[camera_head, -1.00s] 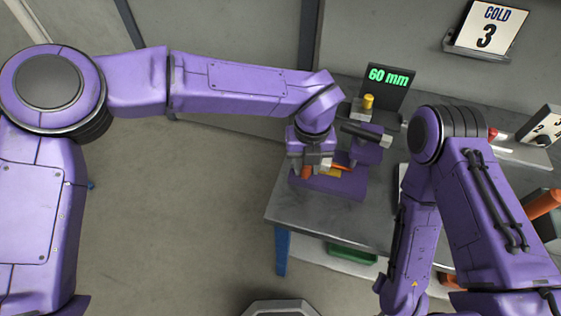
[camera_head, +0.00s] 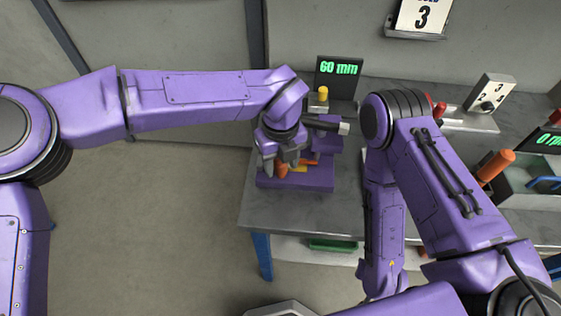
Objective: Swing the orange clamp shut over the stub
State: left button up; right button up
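The orange clamp (camera_head: 281,171) shows only in part, low on a purple fixture (camera_head: 310,184) at the left end of the bench. My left gripper (camera_head: 281,163) is right over it, fingers pointing down, with an orange part showing between the fingertips. I cannot tell whether the fingers touch or grip it. A small orange and yellow piece (camera_head: 300,166) lies just to the right. A dark bar with a pale end (camera_head: 328,125) sticks out to the right behind the gripper; I cannot make out which part is the stub. My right gripper is not in view.
A display reading 60 mm (camera_head: 339,76) and a yellow knob (camera_head: 323,93) stand behind the fixture. The grey bench (camera_head: 290,222) is bare in front. My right arm crosses the bench's middle. An orange handle (camera_head: 496,166) and a grey bin (camera_head: 530,192) are at right.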

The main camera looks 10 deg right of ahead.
pick_arm(q)
notch_tip(320, 180, up, 10)
jog(key=shift+r+b, duration=0.25)
jog(key=shift+b, duration=0.25)
